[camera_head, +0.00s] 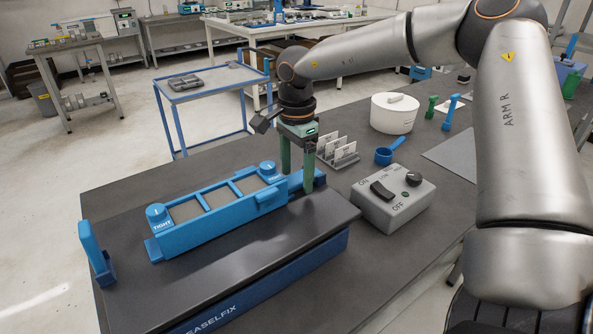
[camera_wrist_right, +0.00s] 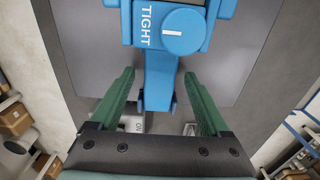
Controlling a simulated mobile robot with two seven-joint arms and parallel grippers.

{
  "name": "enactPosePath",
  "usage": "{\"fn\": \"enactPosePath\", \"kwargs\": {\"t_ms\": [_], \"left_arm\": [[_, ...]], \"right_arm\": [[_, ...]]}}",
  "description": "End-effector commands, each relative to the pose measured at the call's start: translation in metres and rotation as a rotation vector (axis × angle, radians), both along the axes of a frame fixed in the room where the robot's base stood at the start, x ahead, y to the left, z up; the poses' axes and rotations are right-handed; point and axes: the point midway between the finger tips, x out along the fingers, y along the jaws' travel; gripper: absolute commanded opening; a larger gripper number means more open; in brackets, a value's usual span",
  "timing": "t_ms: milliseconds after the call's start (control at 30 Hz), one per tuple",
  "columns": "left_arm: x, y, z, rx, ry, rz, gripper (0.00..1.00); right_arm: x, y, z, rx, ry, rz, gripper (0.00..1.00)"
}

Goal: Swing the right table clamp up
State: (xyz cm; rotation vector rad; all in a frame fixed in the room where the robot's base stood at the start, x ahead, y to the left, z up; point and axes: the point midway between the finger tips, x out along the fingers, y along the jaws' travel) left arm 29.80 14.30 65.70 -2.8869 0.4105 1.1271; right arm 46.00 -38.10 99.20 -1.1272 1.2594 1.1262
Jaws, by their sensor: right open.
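The right table clamp (camera_head: 319,178) is a blue piece at the right end of the dark fixture board (camera_head: 325,208), partly hidden by my right gripper. My right gripper (camera_head: 297,172) has green fingers pointing down over that end. In the right wrist view, my right gripper (camera_wrist_right: 160,95) is open, with one finger on each side of a blue tapered piece that looks like the clamp (camera_wrist_right: 158,85). I see no clear contact. The blue frame (camera_head: 185,238) with two TIGHT knobs lies on the board. My left gripper is out of view.
The left clamp (camera_head: 96,252) stands at the board's left end. A grey ON/OFF switch box (camera_head: 394,205), a blue scoop (camera_head: 384,156), a card rack (camera_head: 338,152) and a white round container (camera_head: 393,113) are to the right.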

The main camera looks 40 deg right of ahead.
Motion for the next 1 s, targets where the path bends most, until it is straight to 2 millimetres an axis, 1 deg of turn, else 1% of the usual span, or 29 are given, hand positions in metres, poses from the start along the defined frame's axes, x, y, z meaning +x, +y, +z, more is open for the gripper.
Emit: {"fn": "enactPosePath", "kwargs": {"t_ms": [133, 833, 867, 1000], "left_arm": [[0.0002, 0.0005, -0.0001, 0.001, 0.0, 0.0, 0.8], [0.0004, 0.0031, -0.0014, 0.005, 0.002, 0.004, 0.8], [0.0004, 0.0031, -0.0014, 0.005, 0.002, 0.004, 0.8], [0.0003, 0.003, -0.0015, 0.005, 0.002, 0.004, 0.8]], "right_arm": [[0.0, -0.0001, 0.0001, 0.0, 0.0, 0.0, 0.8], [0.0002, 0.0, 0.0008, 0.0, -0.001, -0.001, 0.01], [0.0002, 0.0, 0.0008, 0.0, -0.001, -0.001, 0.0], [0.0003, 0.0, 0.0008, 0.0, -0.001, -0.001, 0.0]]}}
